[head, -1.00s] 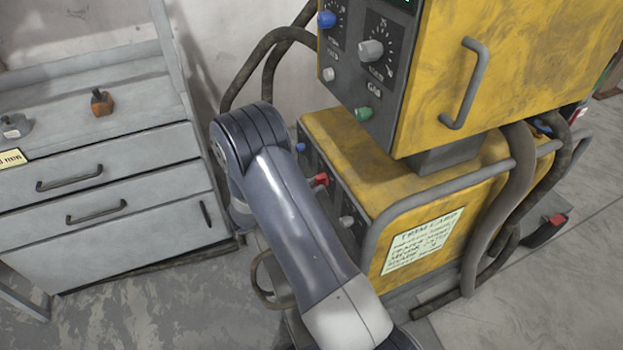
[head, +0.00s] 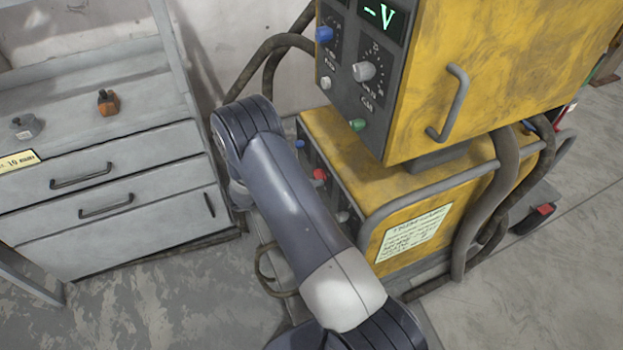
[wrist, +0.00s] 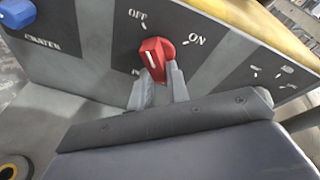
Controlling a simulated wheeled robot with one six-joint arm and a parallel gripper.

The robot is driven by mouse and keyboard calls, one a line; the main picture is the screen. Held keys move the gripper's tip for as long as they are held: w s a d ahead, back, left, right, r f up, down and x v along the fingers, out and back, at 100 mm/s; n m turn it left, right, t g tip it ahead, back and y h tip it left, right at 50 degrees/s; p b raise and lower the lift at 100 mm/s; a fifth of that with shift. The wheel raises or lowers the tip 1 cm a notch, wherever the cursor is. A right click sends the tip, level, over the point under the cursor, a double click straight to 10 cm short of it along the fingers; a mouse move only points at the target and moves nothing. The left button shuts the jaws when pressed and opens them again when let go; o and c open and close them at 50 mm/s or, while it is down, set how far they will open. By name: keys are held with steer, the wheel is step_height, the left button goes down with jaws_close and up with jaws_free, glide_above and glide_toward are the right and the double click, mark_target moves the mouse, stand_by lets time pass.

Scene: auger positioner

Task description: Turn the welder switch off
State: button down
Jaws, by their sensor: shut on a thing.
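The welder switch is a red knob (wrist: 154,58) on the dark front panel of the lower yellow unit, with OFF and ON printed around it. In the wrist view its white pointer line is nearly upright, tipped slightly toward the OFF mark at the upper left. My gripper (wrist: 160,78) has its two grey fingers closed on either side of the knob's lower part. In the head view the red knob (head: 320,175) shows just right of my arm, and my gripper is hidden behind the arm.
The yellow upper box (head: 500,70) with dials overhangs the lower yellow unit (head: 400,175). A blue knob (wrist: 18,12) sits left of the switch. Grey drawers (head: 140,215) stand at the left. Thick hoses (head: 480,205) run at the right side.

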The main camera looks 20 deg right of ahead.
steer(key=shift+n+g+p, duration=0.3)
steer(key=shift+n+p, duration=0.05)
steer(key=shift+n, duration=0.25)
stand_by(0.3)
steer(key=c, duration=1.4)
jaws_free()
steer(key=shift+o, duration=0.2)
steer(key=shift+r, duration=0.1)
steer(key=v, duration=1.1)
steer(key=shift+d, duration=0.15)
steer(key=x, duration=1)
steer(key=shift+d, duration=0.3)
